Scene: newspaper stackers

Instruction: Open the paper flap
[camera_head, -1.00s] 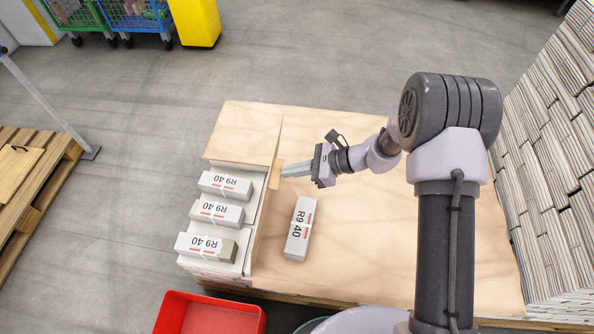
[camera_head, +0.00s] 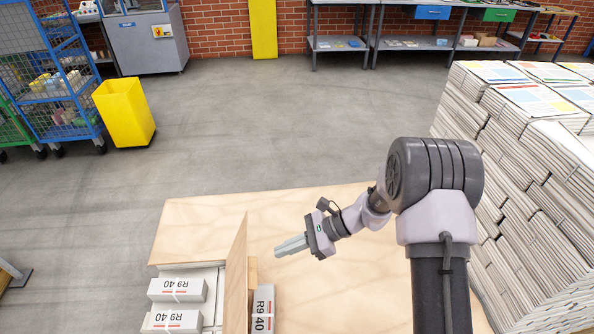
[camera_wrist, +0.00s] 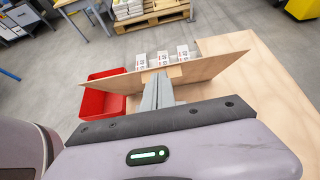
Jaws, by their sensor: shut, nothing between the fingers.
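The paper flap is a thin wooden panel (camera_head: 236,275). It stands roughly upright along the right side of the compartment holding white bundles. A small wooden tab (camera_head: 252,272) sticks out from its right face. My gripper (camera_head: 278,250) is shut and empty, to the right of the flap and pointing at it. In the wrist view the flap (camera_wrist: 205,68) spans the picture ahead of my fingers (camera_wrist: 158,84), with the tab (camera_wrist: 161,73) close beyond the fingertips. I cannot tell whether they touch. The flap's lower end is cut off in the head view.
White bundles marked R9 40 (camera_head: 177,289) lie left of the flap. Another bundle (camera_head: 263,308) lies on the wooden table top (camera_head: 340,275) right of it. A red bin (camera_wrist: 103,97) stands on the floor nearby. Tall newspaper stacks (camera_head: 490,150) rise at the right.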

